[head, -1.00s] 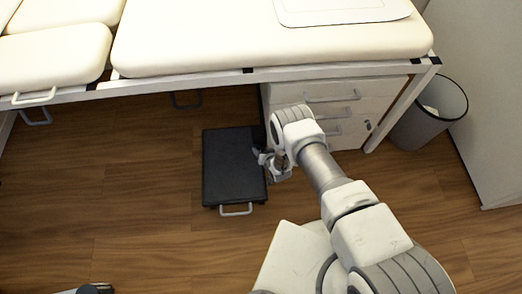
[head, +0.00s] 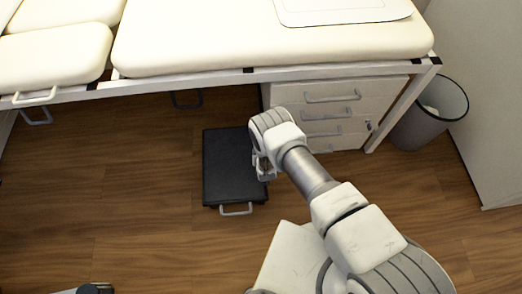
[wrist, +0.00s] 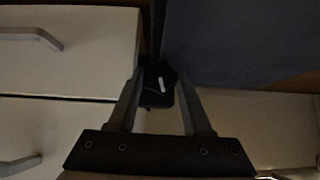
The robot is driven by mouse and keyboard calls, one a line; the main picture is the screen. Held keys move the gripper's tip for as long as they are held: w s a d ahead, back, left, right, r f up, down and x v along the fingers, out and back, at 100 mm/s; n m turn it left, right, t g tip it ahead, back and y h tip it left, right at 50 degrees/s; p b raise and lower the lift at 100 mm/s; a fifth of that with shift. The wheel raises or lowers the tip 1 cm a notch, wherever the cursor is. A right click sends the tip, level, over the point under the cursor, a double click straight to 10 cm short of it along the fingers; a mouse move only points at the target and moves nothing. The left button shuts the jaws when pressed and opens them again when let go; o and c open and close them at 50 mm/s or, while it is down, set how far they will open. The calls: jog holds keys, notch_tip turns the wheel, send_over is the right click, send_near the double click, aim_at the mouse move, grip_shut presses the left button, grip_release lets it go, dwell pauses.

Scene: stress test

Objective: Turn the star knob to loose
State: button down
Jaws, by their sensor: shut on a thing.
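The star knob (wrist: 156,97) is a small dark piece with a short white mark, at the edge of the black box in the wrist view. My gripper (wrist: 160,80) has its two fingers on either side of the knob and is shut on it. Shadow hides the knob's outline and any loose or tight marking. In the head view, my gripper (head: 263,172) is at the right edge of the flat black box (head: 228,180) on the floor. My wrist hides the knob there.
A white drawer cabinet (head: 335,112) stands close behind and right of my gripper, under the cream padded couch (head: 270,35). A grey waste bin (head: 428,115) is at the right. The wooden floor (head: 130,215) left of the box is clear.

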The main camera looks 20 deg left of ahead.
jog(key=n+t+h, duration=0.2)
jog(key=h, duration=0.1)
jog(key=shift+a, duration=0.35)
jog(key=shift+n+t+h, duration=0.4)
jog(key=shift+t+h, duration=0.1)
jog(key=shift+h, duration=0.3)
jog(key=shift+f, duration=0.1)
jog(key=shift+c, duration=1.6)
grip_release()
jog(key=shift+s, duration=0.1)
